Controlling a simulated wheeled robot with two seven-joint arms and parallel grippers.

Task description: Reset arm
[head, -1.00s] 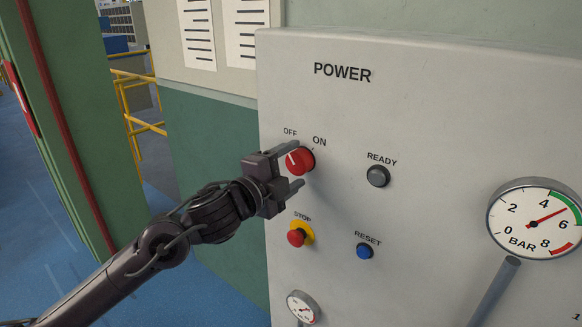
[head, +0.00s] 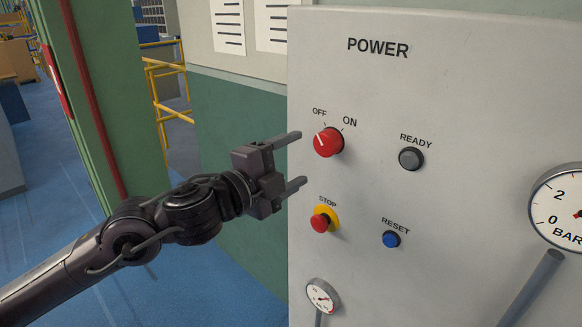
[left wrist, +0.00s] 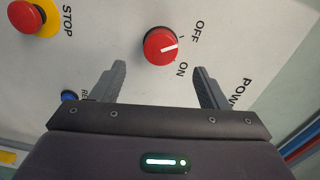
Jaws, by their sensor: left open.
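My left gripper (head: 294,162) is open and empty, just left of the power panel in the head view. Its fingers point at the panel, apart from the red power knob (head: 328,142). The knob's white mark points up-left toward OFF. In the left wrist view the knob (left wrist: 160,46) lies ahead of and between the two spread fingers (left wrist: 160,84), with a gap. My left arm (head: 130,240) comes in from the lower left, partly stretched out. My right gripper is not in view.
The grey panel (head: 450,100) also carries a dark READY lamp (head: 411,158), a red STOP button (head: 320,223) on yellow, a blue RESET button (head: 391,239) and gauges (head: 322,295). A green post (head: 90,110) and yellow railing (head: 160,90) stand left. Blue floor is open at lower left.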

